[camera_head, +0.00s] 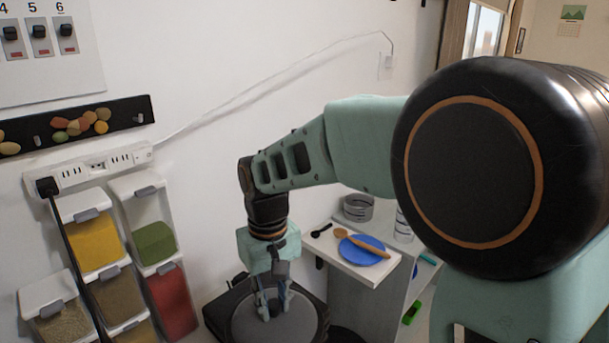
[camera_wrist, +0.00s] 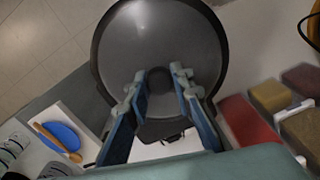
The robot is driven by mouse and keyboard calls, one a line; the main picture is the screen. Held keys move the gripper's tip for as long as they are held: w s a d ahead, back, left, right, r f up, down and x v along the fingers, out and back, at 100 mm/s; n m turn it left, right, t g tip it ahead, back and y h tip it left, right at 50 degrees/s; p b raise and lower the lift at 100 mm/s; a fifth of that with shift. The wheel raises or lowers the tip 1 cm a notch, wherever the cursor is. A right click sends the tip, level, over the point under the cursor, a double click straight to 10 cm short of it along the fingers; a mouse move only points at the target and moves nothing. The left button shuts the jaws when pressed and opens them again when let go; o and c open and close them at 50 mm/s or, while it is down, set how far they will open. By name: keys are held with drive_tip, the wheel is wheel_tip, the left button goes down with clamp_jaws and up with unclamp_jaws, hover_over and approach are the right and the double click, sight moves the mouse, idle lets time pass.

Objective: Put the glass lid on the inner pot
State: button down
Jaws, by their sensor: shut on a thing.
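The glass lid (camera_head: 245,325) is a round grey disc with a dark rim, low in the middle of the head view. It fills the upper middle of the wrist view (camera_wrist: 160,40). My gripper (camera_head: 272,305) points down at the lid's centre; its two blue-padded fingers (camera_wrist: 160,82) are shut on the dark knob of the lid. A black appliance (camera_head: 222,311) shows beside and under the lid. I cannot make out the inner pot; the lid may cover it. I cannot tell whether the lid rests on anything.
Spice dispensers (camera_head: 95,243) hang on the wall at left, below a power strip (camera_head: 95,168) with a black cord. At right, a white shelf (camera_head: 330,250) holds a blue plate (camera_head: 362,252), a wooden spoon (camera_head: 345,236) and a grey bowl (camera_head: 357,208).

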drive_tip(key=w+d+f+m, duration=0.2)
drive_tip(key=d+f, duration=0.3)
drive_tip(key=d, duration=0.5)
drive_tip(key=w+d+f+m, duration=0.2)
drive_tip(key=d+f+m, duration=0.2)
drive_tip(key=d, duration=0.7)
wheel_tip(320, 180, down, 2)
drive_tip(key=shift+d+f+m, duration=0.2)
drive_tip(key=shift+m, duration=0.2)
